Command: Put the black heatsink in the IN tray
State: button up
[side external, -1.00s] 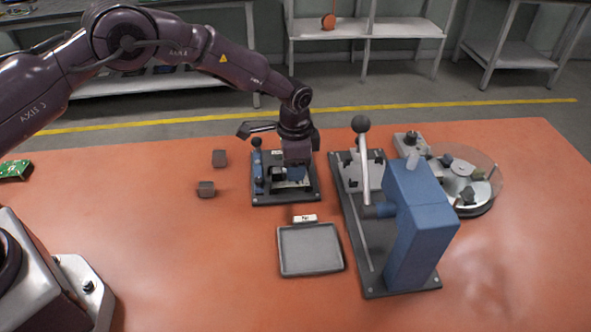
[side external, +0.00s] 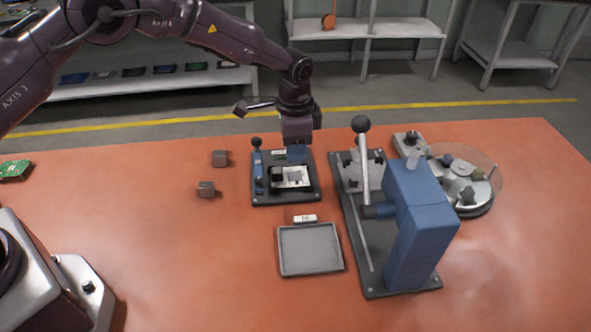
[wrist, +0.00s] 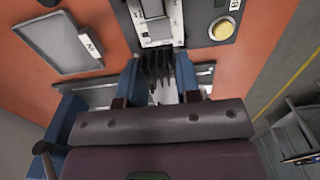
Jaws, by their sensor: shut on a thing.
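My gripper (side external: 297,155) is above the dark fixture (side external: 262,198) in the side view. In the wrist view its blue fingers (wrist: 157,78) are shut on the black finned heatsink (wrist: 154,66). The heatsink is mostly hidden by the fingers in the side view. The empty grey IN tray (side external: 310,252) lies on the table in front of the fixture, with a small white label (side external: 305,218) at its back edge. The tray also shows at the upper left of the wrist view (wrist: 58,42).
A blue press (side external: 420,225) with a tall ball-topped lever (side external: 362,165) stands right of the tray. A round dish (side external: 480,190) is behind it. The table left of the tray is clear.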

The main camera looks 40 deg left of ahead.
jog(key=shift+r, duration=0.35)
jog(key=shift+d+r, duration=0.1)
